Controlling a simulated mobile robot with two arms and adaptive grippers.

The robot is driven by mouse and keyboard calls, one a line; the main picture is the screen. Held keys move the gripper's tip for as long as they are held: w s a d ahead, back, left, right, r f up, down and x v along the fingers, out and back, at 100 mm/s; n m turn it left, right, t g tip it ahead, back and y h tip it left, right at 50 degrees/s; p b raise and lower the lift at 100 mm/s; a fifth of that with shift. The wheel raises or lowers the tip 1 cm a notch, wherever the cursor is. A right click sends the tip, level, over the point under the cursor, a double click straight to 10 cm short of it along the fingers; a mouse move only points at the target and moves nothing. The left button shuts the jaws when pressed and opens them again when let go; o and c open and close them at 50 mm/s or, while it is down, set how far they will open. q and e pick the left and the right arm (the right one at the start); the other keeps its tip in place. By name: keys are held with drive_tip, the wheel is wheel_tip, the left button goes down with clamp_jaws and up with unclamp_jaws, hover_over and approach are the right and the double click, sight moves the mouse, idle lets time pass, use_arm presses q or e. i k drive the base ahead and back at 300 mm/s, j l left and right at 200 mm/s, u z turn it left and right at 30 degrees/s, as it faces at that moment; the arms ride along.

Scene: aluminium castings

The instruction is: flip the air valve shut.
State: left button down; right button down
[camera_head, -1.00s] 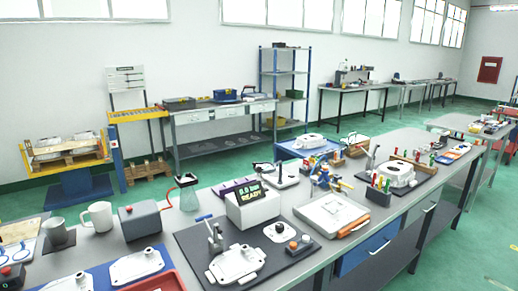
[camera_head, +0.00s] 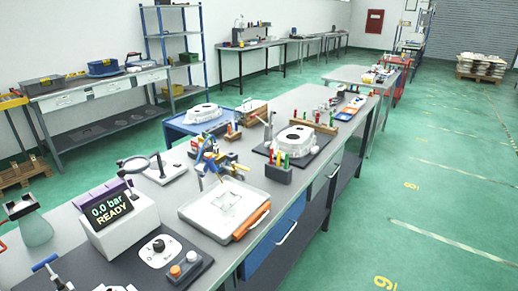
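No part is labelled as the air valve, and I cannot tell for certain which one it is. A black knob (camera_head: 159,246) sits on a white plate in front of the display box (camera_head: 120,215), which reads "0.0 bar READY". Blue and yellow fittings (camera_head: 215,160) stand further back on the bench. Neither of my grippers is in view.
The long grey bench (camera_head: 262,192) runs away to the upper right. A white tray (camera_head: 222,208) with an orange-handled tool, a block of coloured-handled tools (camera_head: 278,172) and a white casting (camera_head: 294,139) crowd it. Green floor (camera_head: 400,200) is clear on the right.

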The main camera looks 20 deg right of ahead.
sight(240, 167)
drive_tip(key=i+l+z, duration=0.1)
drive_tip(key=i+l, duration=0.15)
drive_tip(key=i, duration=0.15)
drive_tip(key=i+l, duration=0.2)
drive_tip(key=i, duration=0.2)
drive_tip(key=l+u, duration=1.15)
